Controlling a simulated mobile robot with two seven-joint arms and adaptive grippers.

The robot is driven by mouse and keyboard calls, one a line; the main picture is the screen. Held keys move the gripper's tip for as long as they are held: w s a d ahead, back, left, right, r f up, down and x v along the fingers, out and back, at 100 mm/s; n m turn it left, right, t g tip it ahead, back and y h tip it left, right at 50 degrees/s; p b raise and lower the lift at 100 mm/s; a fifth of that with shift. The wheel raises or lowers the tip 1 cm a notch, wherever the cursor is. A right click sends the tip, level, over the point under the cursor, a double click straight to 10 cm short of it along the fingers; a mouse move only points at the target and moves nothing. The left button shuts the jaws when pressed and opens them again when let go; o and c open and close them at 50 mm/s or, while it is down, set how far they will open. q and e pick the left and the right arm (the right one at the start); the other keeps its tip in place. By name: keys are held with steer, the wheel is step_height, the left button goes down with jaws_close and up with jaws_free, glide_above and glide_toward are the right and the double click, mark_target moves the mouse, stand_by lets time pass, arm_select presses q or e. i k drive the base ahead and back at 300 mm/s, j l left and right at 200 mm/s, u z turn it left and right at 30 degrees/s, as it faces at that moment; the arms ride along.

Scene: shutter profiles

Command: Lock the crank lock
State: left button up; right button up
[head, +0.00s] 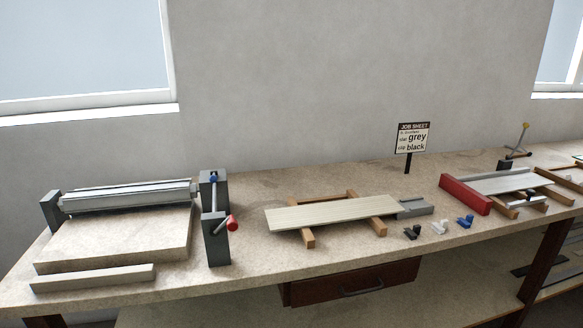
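The roller stand with the crank is at the left of the workbench in the head view. A crank with a red knob (233,223) sits on the dark grey front post (217,250). A small blue part (213,179) shows at the top of the dark grey rear post (221,192); it may be the crank lock, but its state is too small to tell. A metal roller (125,197) runs left from the rear post to another dark post (51,211). Neither of my grippers is in view.
A pale slat (330,213) lies on wooden supports mid-bench (255,262). Black (412,232), whitish (440,227) and blue (465,221) clips lie to its right. A job sheet sign (412,139) stands behind. A red end block (464,195) is farther right. A drawer (350,282) is below.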

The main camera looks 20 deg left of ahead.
mark_target(213, 179)
steer(key=i+j, duration=0.1)
steer(key=j, duration=0.3)
steer(key=i+j, duration=0.15)
steer(key=j, duration=0.2)
steer(key=i+j, duration=0.1)
steer(key=j, duration=0.3)
steer(key=i+j, duration=0.15)
steer(key=j, duration=0.2)
